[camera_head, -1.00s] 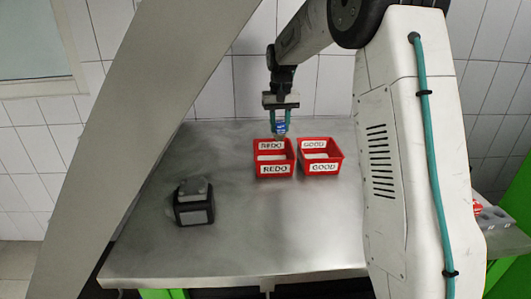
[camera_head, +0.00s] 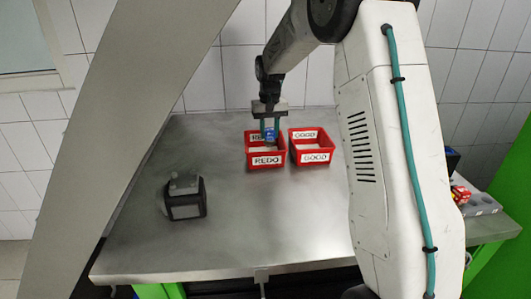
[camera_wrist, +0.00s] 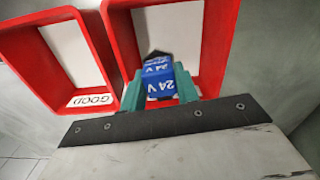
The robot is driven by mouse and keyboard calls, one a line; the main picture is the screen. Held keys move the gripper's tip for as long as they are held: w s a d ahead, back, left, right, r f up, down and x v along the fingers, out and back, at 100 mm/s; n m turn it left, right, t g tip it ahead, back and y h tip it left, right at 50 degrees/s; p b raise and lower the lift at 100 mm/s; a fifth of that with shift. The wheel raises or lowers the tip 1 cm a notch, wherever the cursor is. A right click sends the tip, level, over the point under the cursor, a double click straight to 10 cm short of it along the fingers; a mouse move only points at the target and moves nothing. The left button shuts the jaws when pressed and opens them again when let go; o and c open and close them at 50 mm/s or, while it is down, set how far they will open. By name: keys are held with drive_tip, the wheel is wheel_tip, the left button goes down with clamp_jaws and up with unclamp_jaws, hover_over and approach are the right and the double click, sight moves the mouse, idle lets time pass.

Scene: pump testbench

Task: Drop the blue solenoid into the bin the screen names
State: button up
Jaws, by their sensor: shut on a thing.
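My gripper (camera_head: 268,130) is shut on the blue solenoid (camera_head: 269,134). In the wrist view the solenoid (camera_wrist: 160,82) shows white "24 V" markings between the green fingers (camera_wrist: 158,90). It is held over the red bin labelled REDO (camera_head: 252,160), whose walls surround it in the wrist view. In the head view it covers part of the bin's rear label. The red bin labelled GOOD (camera_head: 329,155) stands just to the right in the head view. I cannot make out any screen text that names a bin.
A dark box-shaped device (camera_head: 186,198) stands on the left of the steel table (camera_head: 235,225). A grey tray with red and blue items (camera_head: 462,195) is at the right, partly behind my arm. The table's front middle is clear.

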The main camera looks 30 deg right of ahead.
drive_tip(key=o, duration=1.2)
drive_tip(key=shift+r, duration=0.1)
wheel_tip(320, 180, up, 8)
drive_tip(key=shift+f, duration=0.15)
drive_tip(key=s+a+n, duration=0.1)
drive_tip(key=s+a, duration=0.3)
drive_tip(key=s, duration=1)
drive_tip(key=s+a+r+n+t, duration=0.1)
drive_tip(key=s+a, duration=0.4)
drive_tip(key=s, duration=0.9)
drive_tip(key=s+a+n, duration=0.1)
drive_tip(key=s+a, duration=0.4)
drive_tip(key=s, duration=0.9)
drive_tip(key=shift+s+r, duration=0.15)
drive_tip(key=shift+r, duration=0.2)
